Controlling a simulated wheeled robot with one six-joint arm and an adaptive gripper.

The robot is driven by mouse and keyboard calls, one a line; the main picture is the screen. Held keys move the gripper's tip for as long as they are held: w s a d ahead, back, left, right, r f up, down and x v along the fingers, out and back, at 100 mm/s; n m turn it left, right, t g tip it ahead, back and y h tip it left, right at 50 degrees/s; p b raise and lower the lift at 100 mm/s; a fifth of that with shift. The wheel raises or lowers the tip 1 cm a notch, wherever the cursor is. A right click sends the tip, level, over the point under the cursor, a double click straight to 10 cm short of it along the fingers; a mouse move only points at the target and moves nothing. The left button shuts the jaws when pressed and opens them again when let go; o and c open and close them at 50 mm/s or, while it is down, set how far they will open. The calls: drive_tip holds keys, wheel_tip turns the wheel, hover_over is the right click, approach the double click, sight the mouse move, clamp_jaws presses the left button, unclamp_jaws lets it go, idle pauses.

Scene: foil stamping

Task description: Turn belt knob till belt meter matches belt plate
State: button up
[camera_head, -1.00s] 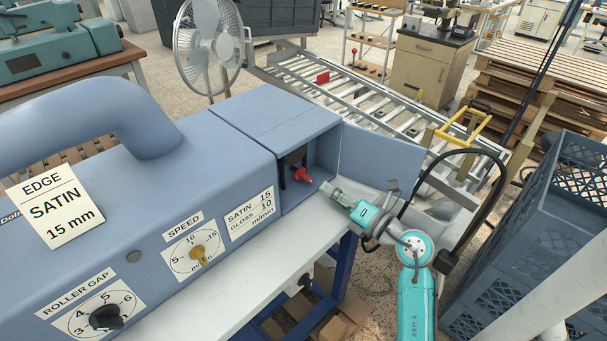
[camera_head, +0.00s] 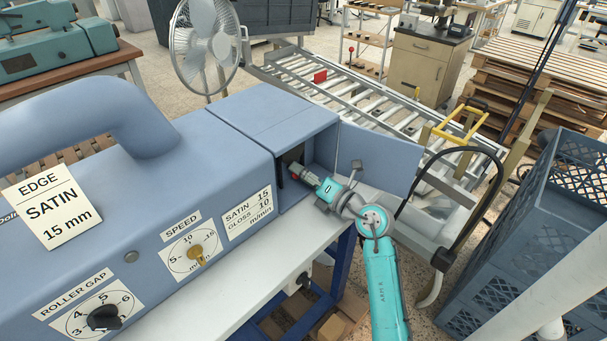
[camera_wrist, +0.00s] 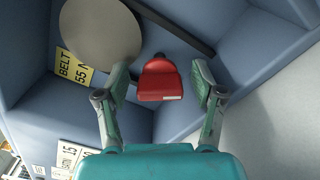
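The red knob (camera_wrist: 160,80) sits inside the open compartment at the machine's right end. In the wrist view it lies between the two fingers of my gripper (camera_wrist: 160,82), with a gap on each side, so the gripper is open. In the head view my gripper (camera_head: 308,180) reaches into the compartment mouth and mostly hides the knob. A yellow belt plate (camera_wrist: 74,68) reads "BELT" and "55" with a partly cut letter. A plain grey-beige disc (camera_wrist: 100,35) is beside the plate; I cannot tell whether it is the belt meter. No meter needle is readable.
The compartment's blue door (camera_head: 378,160) stands open to the right of my gripper. The speed dial (camera_head: 195,252) and roller gap dial (camera_head: 103,317) are on the machine's front. A white ledge (camera_head: 245,285) runs below. A blue crate (camera_head: 535,230) stands at right.

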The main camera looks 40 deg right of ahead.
drive_tip(key=c, duration=1)
drive_tip(key=shift+n, duration=0.3)
drive_tip(key=n, duration=1.1)
drive_tip(key=shift+a+n, duration=0.15)
drive_tip(key=shift+n, duration=0.15)
drive_tip(key=o, duration=1.1)
drive_tip(key=shift+o, duration=0.2)
drive_tip(key=shift+s, duration=0.1)
